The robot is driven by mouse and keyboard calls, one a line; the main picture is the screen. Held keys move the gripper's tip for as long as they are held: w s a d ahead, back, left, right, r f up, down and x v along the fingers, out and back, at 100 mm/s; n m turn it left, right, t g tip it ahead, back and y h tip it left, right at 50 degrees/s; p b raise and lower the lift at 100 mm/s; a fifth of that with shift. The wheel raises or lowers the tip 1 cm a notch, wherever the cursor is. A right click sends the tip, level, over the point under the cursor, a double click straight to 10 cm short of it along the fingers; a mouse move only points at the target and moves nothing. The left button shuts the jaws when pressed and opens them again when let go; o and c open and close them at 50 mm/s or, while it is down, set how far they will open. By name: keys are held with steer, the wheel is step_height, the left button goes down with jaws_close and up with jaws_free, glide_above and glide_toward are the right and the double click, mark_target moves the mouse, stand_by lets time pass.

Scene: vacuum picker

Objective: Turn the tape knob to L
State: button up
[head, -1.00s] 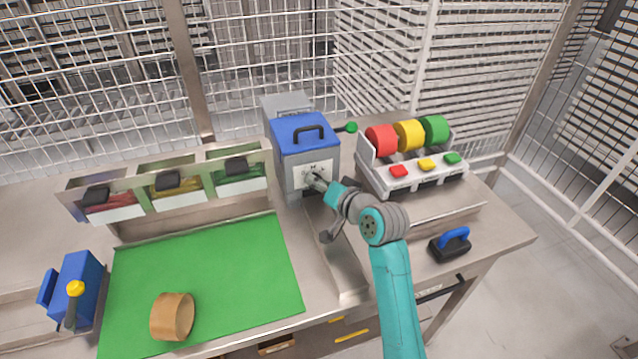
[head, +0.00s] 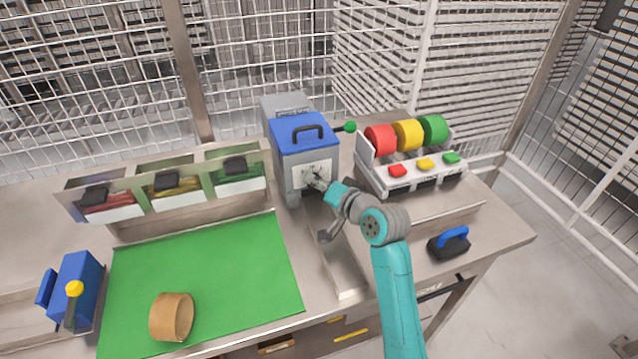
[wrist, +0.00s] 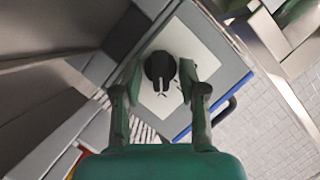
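The tape knob (wrist: 160,68) is a round black dial on a white plate (wrist: 196,48), with a pale mark on its lower side in the wrist view. The plate also shows in the head view (head: 325,170), on the front of a grey tape machine with a blue lid (head: 300,146). My gripper (wrist: 160,80) is at the knob, one finger on each side. Small gaps show between the fingers and the knob, so it looks open around it. The plate's letters are too small or hidden to read, so I cannot tell the knob's setting. In the head view my gripper (head: 315,180) covers the knob.
A stand with red, yellow and green rolls and buttons (head: 412,178) is right of the machine. Three bins (head: 165,190) stand left. A tape roll (head: 172,317) rests on a green mat (head: 235,270). A blue-handled tool (head: 450,243) lies at the right edge.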

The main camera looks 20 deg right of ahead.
steer(key=shift+s, duration=0.1)
steer(key=v, duration=1.2)
steer(key=shift+r, duration=0.1)
